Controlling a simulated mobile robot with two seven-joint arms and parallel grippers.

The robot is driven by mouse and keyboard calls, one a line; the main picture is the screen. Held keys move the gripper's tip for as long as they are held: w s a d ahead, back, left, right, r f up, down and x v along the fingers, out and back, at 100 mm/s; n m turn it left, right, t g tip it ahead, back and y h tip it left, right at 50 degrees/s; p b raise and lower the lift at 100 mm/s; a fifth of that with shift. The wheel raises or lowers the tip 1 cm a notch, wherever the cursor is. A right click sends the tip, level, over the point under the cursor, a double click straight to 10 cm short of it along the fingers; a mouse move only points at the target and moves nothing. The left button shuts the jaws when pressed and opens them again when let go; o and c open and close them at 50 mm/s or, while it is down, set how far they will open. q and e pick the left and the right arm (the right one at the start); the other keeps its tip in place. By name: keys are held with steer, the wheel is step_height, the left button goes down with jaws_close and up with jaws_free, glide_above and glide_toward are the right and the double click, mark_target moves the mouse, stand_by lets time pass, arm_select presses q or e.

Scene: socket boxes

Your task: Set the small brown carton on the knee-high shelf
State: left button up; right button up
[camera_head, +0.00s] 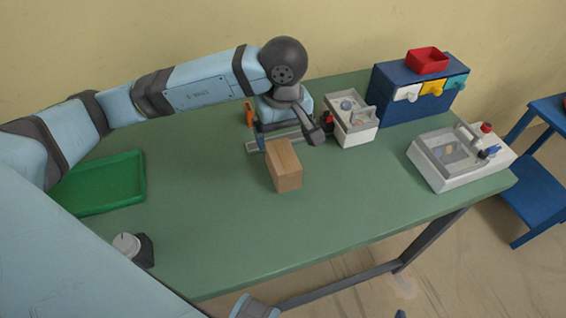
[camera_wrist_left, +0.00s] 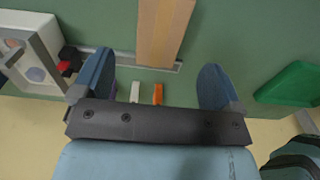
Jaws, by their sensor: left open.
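The small brown carton (camera_head: 284,167) stands on the green table, a little nearer the front than my left gripper (camera_head: 287,137). In the left wrist view the carton (camera_wrist_left: 163,30) lies beyond the fingertips, between their lines. My left gripper (camera_wrist_left: 154,78) is open and empty, with its two blue fingers wide apart. A low blue shelf unit (camera_head: 535,195) stands on the floor past the right end of the table, partly cut off by the picture edge. My right gripper is not in view.
A green tray (camera_head: 103,184) lies at the left. Two white boxes (camera_head: 352,127) (camera_head: 450,170) and a blue drawer cabinet (camera_head: 392,112) with a red bin (camera_head: 427,61) on top fill the right. A dark knobbed block (camera_head: 146,250) sits at the front left. The front middle is clear.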

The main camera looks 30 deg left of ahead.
mark_target(283, 156)
arm_select(q)
step_height(283, 156, down, 8)
steer(key=shift+a+f, duration=0.1)
stand_by(0.4)
steer(key=shift+w, duration=0.1)
steer(key=c, duration=1.3)
